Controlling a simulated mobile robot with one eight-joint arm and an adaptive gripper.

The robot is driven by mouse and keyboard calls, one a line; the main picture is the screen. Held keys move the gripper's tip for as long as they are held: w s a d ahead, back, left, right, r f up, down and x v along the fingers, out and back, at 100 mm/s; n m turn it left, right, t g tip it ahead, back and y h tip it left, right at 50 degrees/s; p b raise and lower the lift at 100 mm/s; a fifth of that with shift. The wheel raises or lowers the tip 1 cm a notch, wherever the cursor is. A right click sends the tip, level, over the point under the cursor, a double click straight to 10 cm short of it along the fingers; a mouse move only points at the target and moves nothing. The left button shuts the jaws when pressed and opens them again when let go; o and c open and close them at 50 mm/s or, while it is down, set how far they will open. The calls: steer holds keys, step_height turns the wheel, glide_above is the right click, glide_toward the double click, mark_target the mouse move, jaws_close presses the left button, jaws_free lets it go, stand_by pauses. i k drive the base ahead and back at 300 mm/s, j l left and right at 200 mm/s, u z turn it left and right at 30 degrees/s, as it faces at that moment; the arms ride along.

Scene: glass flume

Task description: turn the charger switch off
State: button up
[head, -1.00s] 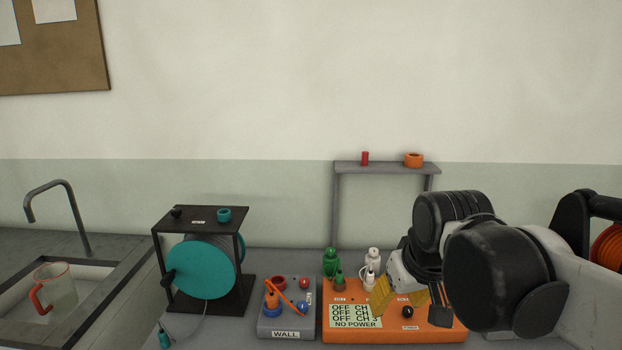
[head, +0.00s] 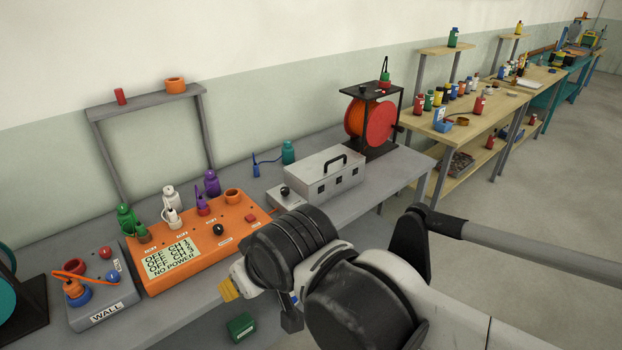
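The charger is an orange box (head: 160,273) on the grey bench in the head view. Its display (head: 171,257) reads OFF for its channels and NO POWER. A black knob (head: 218,229) sits on its top right of the display, with a small label too small to read; a red button (head: 251,217) is farther right. Which one is the switch I cannot tell for certain. My gripper (head: 236,290) is in front of the charger's front edge, apart from the knob. A yellow finger part shows, but my wrist hides most of the gripper, so its opening is unclear.
Green, white and purple bottles (head: 212,183) stand along the charger's back. A grey WALL box (head: 104,308) with an orange loop is at left. A grey metal case (head: 322,178) and a red reel (head: 380,122) are at right. A grey shelf frame (head: 144,99) stands behind.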

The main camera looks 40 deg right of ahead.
mark_target(285, 190)
steer(key=i+z, duration=0.2)
steer(key=i, duration=0.8)
